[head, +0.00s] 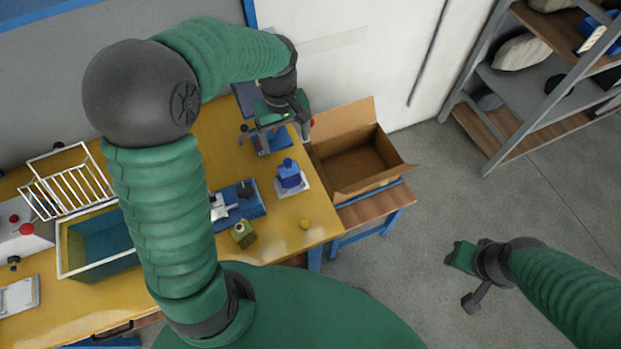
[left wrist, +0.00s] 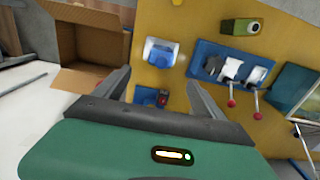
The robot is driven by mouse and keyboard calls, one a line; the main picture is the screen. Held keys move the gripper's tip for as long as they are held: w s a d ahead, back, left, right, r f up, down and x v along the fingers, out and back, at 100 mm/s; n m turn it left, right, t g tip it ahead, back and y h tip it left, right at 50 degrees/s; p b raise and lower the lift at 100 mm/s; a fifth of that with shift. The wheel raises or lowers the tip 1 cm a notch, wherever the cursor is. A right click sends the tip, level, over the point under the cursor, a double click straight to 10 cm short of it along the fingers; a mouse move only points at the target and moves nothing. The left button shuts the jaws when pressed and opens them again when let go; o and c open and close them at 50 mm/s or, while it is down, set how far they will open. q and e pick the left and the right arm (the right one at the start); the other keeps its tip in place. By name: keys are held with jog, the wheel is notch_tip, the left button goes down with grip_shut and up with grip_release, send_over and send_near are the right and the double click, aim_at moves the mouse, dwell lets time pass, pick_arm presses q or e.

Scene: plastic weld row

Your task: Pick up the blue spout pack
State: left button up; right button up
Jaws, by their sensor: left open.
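The blue spout pack (head: 289,173) stands on a small white pad near the right end of the yellow table. It also shows in the left wrist view (left wrist: 161,52), just beyond my fingertips and roughly in line with the gap between them. My left gripper (head: 276,130) is open and empty, over the table behind the pack in the head view and apart from it. Its two fingers also show spread in the left wrist view (left wrist: 158,80). My right gripper (head: 474,277) hangs over the grey floor at the right, far from the pack; its jaw state is unclear.
An open cardboard box (head: 357,163) stands right of the table. A blue piece with red (left wrist: 150,96) lies between my left fingers' view. A bin (head: 98,243) stands left.

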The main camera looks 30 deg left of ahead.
aim_at(287, 160)
pick_arm(q)
jog(key=f, duration=1.1)
jog(key=shift+a+f, duration=0.1)
jog(key=shift+a, duration=0.1)
jog(key=f, duration=0.4)
jog(key=shift+s+d+f, duration=0.25)
jog(key=shift+d+f, duration=0.05)
jog(key=shift+f, duration=0.1)
jog(key=shift+w+f, duration=0.1)
jog(key=shift+f, duration=0.15)
jog(key=c, duration=1.6)
